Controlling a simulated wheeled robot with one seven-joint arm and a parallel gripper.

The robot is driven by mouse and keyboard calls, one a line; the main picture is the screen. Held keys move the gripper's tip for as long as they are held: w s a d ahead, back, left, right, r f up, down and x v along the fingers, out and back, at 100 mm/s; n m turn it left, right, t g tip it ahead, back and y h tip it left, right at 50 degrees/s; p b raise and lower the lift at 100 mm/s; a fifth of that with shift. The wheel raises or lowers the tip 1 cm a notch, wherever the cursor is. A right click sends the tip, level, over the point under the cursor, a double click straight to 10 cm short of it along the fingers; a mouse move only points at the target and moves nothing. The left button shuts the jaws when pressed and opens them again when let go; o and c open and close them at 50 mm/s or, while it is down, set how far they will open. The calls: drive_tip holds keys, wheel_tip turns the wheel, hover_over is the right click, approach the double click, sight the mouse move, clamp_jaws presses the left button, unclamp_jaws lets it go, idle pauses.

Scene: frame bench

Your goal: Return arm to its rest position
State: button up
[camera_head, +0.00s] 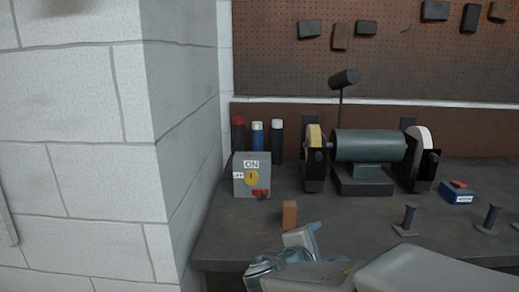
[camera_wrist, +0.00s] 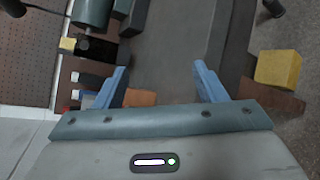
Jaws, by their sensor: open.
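My gripper (camera_wrist: 162,82) shows in the wrist view with its two blue-grey fingers spread wide apart. Nothing is clasped between the fingertips. A small orange-brown block (camera_wrist: 140,97) shows between the fingers, low and close to the left one, partly hidden by the gripper body. In the head view my arm reaches in from the bottom right over the front of the workbench (camera_head: 240,225). An orange-brown block (camera_head: 290,213) stands upright on the bench just beyond the gripper end.
A bench grinder (camera_head: 368,147) stands at the back. A grey switch box (camera_head: 251,176) stands left, near several spray cans (camera_head: 257,138). A blue box (camera_head: 457,194) and dark posts (camera_head: 405,220) stand right. A white block wall (camera_head: 100,130) bounds the left. A yellow block (camera_wrist: 278,68) shows in the wrist view.

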drive_tip(key=s+d+m+g+y+p, duration=0.1)
drive_tip(key=s+d+m+g+p, duration=0.3)
drive_tip(key=s+d+m+g, duration=0.5)
drive_tip(key=s+a+r+m+y+p, duration=0.2)
drive_tip(key=s+a+m+y+p, duration=0.2)
drive_tip(key=s+a+m+y, duration=0.3)
drive_tip(key=shift+m, duration=0.7)
